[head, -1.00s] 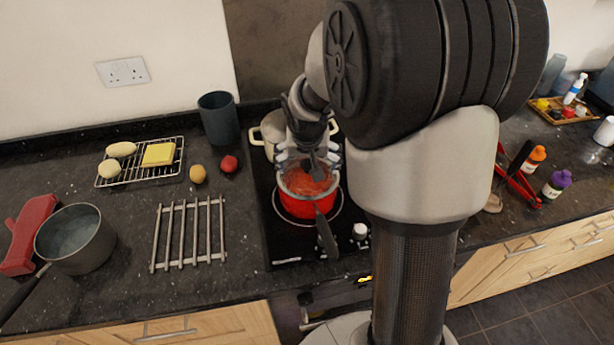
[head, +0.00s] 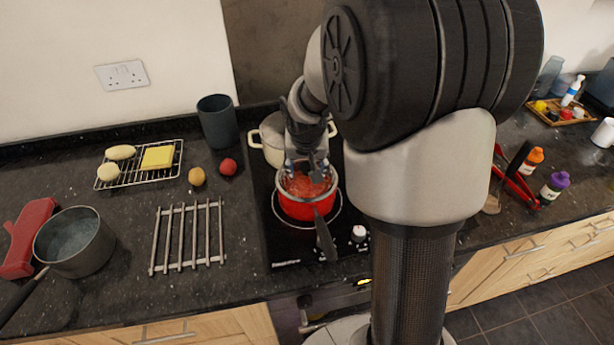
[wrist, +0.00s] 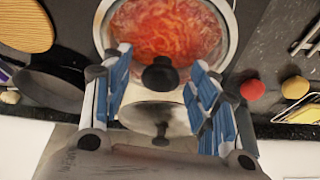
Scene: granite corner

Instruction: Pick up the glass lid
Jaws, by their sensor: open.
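The glass lid (head: 297,187) lies on the red pot (head: 306,208) on the hob, with red sauce showing through it. In the wrist view the lid (wrist: 215,45) shows its clear rim, and its black knob (wrist: 160,75) appears between my fingers. My gripper (head: 307,163) is open above the pot, pointing down. In the wrist view my gripper (wrist: 160,65) has a blue-padded finger on each side of the knob, apart from it. I cannot tell how far the fingertips reach down past the knob.
A cream pot (head: 269,142) stands close behind the red pot; another dark knob (wrist: 160,135) shows there. A dark utensil handle (head: 325,238) sticks out in front. A steel trivet (head: 187,236) lies left. A dark pan (wrist: 50,90) shows in the wrist view.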

